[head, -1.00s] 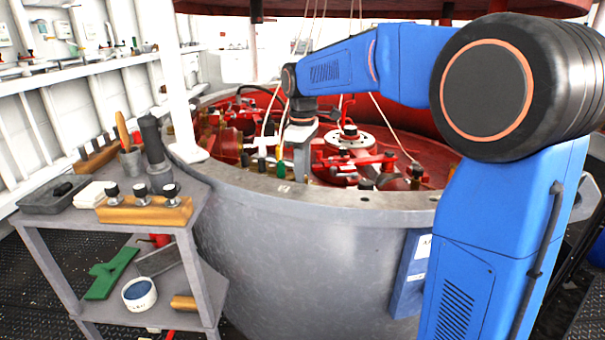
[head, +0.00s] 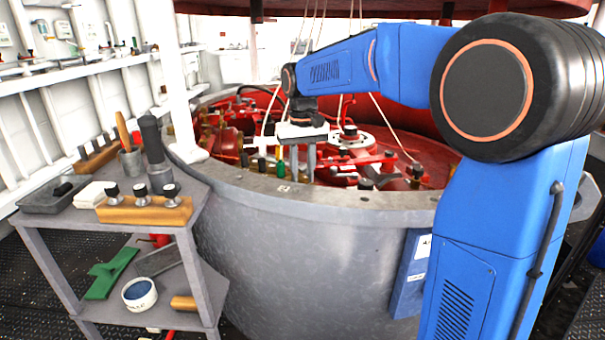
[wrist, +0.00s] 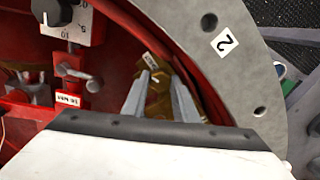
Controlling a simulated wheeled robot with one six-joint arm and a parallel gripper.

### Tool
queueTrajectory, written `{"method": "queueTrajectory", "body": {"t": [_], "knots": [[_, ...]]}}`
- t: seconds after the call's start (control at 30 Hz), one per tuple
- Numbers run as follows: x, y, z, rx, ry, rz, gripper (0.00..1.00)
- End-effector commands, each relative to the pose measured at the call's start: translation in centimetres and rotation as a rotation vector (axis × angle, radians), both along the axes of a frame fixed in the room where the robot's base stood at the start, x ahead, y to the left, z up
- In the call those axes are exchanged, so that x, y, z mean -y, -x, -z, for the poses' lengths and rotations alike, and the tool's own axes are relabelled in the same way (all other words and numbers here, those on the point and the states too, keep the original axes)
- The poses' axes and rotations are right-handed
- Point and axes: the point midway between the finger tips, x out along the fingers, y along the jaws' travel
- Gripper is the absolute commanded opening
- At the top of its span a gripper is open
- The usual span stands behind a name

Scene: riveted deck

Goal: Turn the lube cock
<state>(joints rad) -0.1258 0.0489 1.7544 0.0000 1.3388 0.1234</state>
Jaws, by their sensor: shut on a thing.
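In the wrist view a brass fitting (wrist: 158,104) with a small white tag sits inside the rim of the red well. It appears to be the lube cock; the tag text is too small to read. My gripper (wrist: 161,79) points down at it, with one grey finger on each side, shut on its brass part. In the head view my gripper (head: 302,178) reaches down just inside the near rim. The cock is not clearly visible there, and its handle angle cannot be told.
The grey rim (head: 330,195) curves close by and bears a "2" label (wrist: 225,42). A red lever fitting (wrist: 70,98) and a dial with a black knob (wrist: 48,12) lie to the left in the wrist view. A tool cart (head: 100,230) stands left of the drum.

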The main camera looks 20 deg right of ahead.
Motion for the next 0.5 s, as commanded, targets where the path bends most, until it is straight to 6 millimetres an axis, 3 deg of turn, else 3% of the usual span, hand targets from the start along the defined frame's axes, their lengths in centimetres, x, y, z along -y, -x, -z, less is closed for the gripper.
{"method": "queueTrajectory", "body": {"t": [0.5], "knots": [[0.01,-0.06,-0.09,0.003,0.000,0.294,0.04]]}}
